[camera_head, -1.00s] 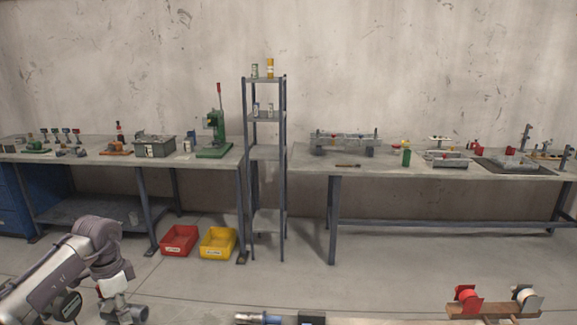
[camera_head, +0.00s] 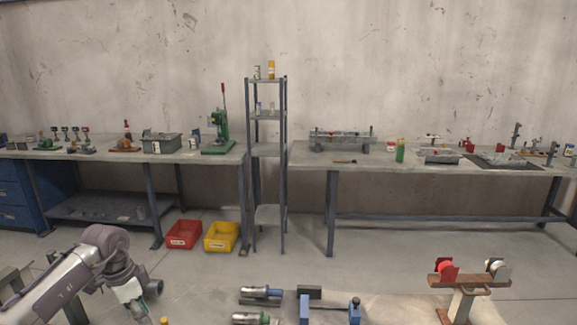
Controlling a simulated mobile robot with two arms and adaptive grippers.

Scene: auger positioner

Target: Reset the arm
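My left arm (camera_head: 95,265) comes in from the lower left, bent at a grey joint, with its wrist (camera_head: 130,288) pointing down toward the bottom edge. The gripper beyond the wrist is cut off by the frame, so its fingers do not show. My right arm and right gripper are not in view. No held object can be seen.
Behind are workbenches, a shelf rack (camera_head: 266,150), a red bin (camera_head: 184,234) and a yellow bin (camera_head: 221,237).

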